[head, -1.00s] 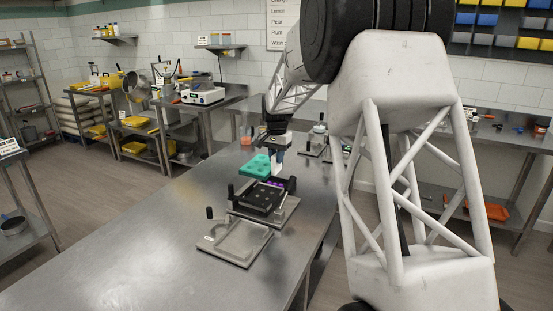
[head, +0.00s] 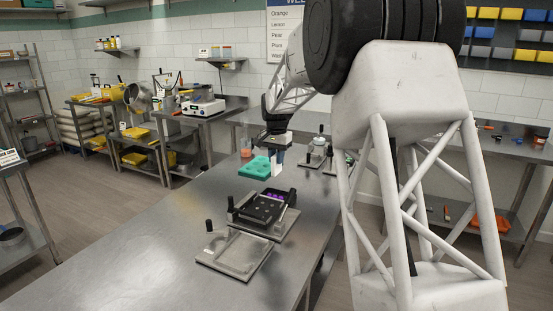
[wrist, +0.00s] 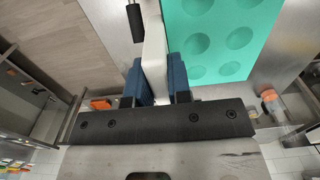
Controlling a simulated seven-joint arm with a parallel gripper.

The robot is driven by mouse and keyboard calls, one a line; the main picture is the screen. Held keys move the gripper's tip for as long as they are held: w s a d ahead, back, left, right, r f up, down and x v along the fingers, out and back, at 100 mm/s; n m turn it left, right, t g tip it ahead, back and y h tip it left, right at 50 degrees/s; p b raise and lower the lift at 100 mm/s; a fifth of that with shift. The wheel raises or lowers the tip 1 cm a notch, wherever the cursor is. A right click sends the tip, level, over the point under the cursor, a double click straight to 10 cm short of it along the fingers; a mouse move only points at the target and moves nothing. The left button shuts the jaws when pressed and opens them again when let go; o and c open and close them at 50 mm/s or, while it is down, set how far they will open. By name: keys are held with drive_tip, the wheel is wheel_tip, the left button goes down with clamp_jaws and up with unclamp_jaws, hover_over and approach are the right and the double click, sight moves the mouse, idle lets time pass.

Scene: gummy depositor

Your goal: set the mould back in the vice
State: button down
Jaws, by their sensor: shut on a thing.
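A teal mould (head: 255,167) with round cavities lies flat near the far part of the steel bench; its cavities show in the wrist view (wrist: 222,38). My gripper (head: 277,155) is just right of it in the head view. In the wrist view its two blue fingers (wrist: 160,84) are shut on a narrow white piece (wrist: 153,45) beside the mould's edge. I cannot tell whether this piece is joined to the mould. Nearer on the bench stand a dark fixture (head: 262,207) with a purple part and a grey metal plate (head: 232,258) with a black knob.
An orange-pink beaker (head: 246,150) stands behind the mould. Another small metal fixture (head: 314,158) is at the far right of the bench. The bench's left and front areas (head: 130,250) are clear.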

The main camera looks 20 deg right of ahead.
drive_tip(key=c, duration=1.6)
unclamp_jaws()
clamp_jaws()
drive_tip(key=s+a+f, duration=0.5)
drive_tip(key=s+a, duration=0.1)
drive_tip(key=s, duration=0.3)
drive_tip(key=s+a+f, duration=0.6)
drive_tip(key=s, duration=0.3)
drive_tip(key=shift+s+a+f, duration=0.15)
drive_tip(key=shift+a+f, duration=0.1)
drive_tip(key=shift+f, duration=0.05)
drive_tip(key=shift+f, duration=0.1)
drive_tip(key=shift+f, duration=3)
drive_tip(key=shift+f, duration=0.8)
